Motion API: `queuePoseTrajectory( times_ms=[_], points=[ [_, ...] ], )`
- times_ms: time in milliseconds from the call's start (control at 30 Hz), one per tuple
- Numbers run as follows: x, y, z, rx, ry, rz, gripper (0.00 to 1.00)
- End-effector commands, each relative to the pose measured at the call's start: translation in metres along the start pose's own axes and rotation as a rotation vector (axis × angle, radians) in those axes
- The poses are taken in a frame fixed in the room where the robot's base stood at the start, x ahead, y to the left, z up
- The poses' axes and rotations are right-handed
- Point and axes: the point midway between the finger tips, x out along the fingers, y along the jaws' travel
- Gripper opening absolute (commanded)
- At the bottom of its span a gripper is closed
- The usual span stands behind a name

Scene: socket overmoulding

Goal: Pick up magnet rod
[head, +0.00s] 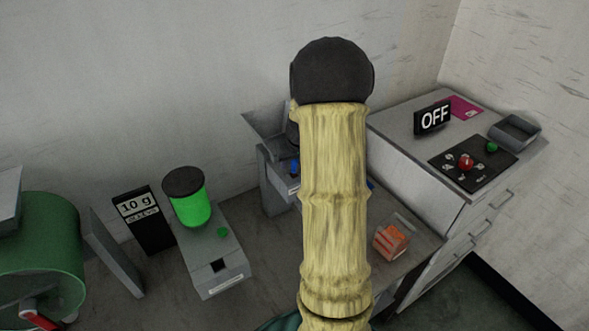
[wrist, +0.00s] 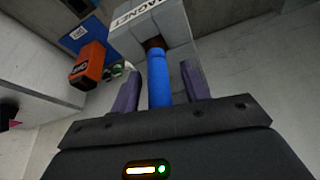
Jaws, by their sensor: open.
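In the wrist view the magnet rod (wrist: 158,82) has a blue grip and a dark brown end. That end meets a light grey block (wrist: 150,35) with a partly cut-off label reading "MAGNET". My gripper (wrist: 160,74) is open, with one purple-grey finger on each side of the blue grip. I see a gap between the rod and each finger. The lower end of the rod is hidden behind my gripper's body.
An orange object (wrist: 88,64) and a blue panel (wrist: 80,36) are left of the block. In the head view, a green cylinder (head: 189,203) stands left of my arm. An orange striped block (head: 391,239) lies right, near a cabinet with an "OFF" sign (head: 433,118).

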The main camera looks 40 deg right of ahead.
Motion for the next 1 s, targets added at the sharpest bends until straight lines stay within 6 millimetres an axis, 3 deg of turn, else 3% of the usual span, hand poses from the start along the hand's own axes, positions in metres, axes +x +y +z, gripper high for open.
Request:
queuePoseTrajectory(
  times_ms=[367, 600, 1000],
  points=[
    [-0.0003, 0.0002, 0.0001, 0.001, 0.000, 0.000, 0.45],
    [-0.0004, 0.0002, 0.0001, 0.001, 0.000, 0.000, 0.00],
    [-0.0052, 0.0004, -0.0027, 0.000, 0.003, 0.001, 0.00]
  ],
)
